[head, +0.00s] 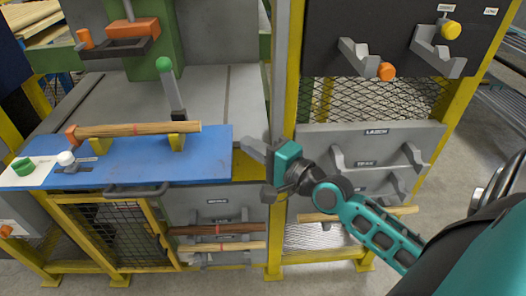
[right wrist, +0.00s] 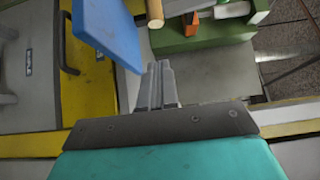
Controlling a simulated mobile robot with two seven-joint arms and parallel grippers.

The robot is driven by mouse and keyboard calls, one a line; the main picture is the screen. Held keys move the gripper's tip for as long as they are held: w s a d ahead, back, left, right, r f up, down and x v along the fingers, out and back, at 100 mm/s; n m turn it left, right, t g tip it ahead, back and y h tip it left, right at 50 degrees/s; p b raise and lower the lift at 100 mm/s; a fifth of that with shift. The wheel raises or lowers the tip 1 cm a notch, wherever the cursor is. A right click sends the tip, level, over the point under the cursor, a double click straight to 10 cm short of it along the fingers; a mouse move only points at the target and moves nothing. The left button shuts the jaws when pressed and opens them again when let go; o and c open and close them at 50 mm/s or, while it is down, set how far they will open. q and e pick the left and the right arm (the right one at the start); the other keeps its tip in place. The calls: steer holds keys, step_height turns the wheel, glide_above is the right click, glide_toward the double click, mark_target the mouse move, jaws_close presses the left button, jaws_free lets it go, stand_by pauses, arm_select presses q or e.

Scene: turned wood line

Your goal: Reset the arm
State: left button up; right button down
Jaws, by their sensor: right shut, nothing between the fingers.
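My right arm reaches in from the right of the head view. Its gripper (head: 252,150) is just right of the blue board (head: 215,160), in front of the yellow post. In the right wrist view the grey fingers (right wrist: 158,75) are together with nothing between them. A corner of the blue board (right wrist: 108,32) shows to their upper left. My left gripper is not in view.
A wooden rod (head: 140,129) lies on yellow supports on the blue board, beside a green-knobbed lever (head: 170,85). Racks below hold a dark rod (head: 220,229) and pale rods (head: 225,246). A shelf labelled LARCH (head: 375,137) stands right of the yellow post (head: 291,70).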

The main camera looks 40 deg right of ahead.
steer(key=shift+v, duration=1.25)
steer(key=s+a+f+n+g+h, duration=0.1)
steer(key=s+a+f+n+g, duration=0.2)
steer(key=f+n, duration=0.6)
steer(key=s+a+f+n+g+h, duration=0.1)
steer(key=s+a+f+n+g, duration=0.2)
steer(key=f, duration=1)
steer(key=s+a+n, duration=0.3)
steer(key=s+n, duration=0.2)
steer(key=shift+s+a+n+g, duration=0.2)
steer(key=shift+a+n+g, duration=0.1)
steer(key=shift+a+n, duration=0.1)
